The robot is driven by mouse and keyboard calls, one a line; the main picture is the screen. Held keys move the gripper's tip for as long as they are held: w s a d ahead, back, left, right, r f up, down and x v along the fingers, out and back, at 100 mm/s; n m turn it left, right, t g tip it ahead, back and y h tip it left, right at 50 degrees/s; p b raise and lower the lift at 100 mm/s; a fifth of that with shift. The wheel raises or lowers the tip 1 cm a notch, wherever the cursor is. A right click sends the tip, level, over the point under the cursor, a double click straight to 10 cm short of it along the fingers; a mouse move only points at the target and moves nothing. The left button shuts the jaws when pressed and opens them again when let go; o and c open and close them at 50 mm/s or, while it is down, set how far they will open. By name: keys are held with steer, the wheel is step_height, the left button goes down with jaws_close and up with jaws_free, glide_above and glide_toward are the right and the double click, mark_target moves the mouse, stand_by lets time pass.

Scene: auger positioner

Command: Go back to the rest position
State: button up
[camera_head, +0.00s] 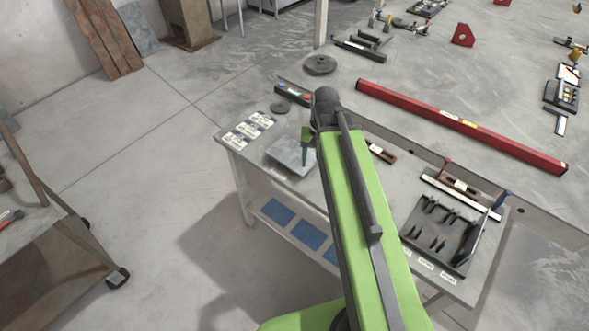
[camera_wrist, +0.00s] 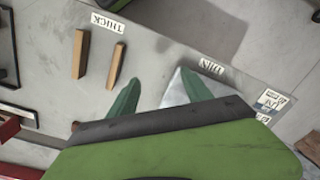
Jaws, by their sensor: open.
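My green arm reaches out over the near workbench (camera_head: 232,142) in the head view. My gripper (camera_head: 308,140) hangs above the bench near a flat grey metal plate (camera_head: 285,158); its tips are partly hidden by the arm. The metal plate shows beside the right finger in the wrist view (camera_wrist: 178,92), next to a "THIN" label (camera_wrist: 211,66). Two wooden strips (camera_wrist: 80,54) lie left of the fingers near a "THICK" label (camera_wrist: 107,22).
A long red bar (camera_head: 455,124) lies on the large table behind. A black tray of small tools (camera_head: 440,235) sits at the bench's right. Printed cards (camera_head: 248,129) lie at its left end. A cart (camera_head: 50,265) stands at left; the floor between is clear.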

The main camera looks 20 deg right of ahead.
steer(key=s+a+n, duration=0.1)
steer(key=a+n, duration=0.2)
steer(key=a, duration=0.5)
steer(key=shift+s+n+h, duration=0.3)
steer(key=shift+s+n, duration=0.05)
steer(key=shift+n, duration=0.05)
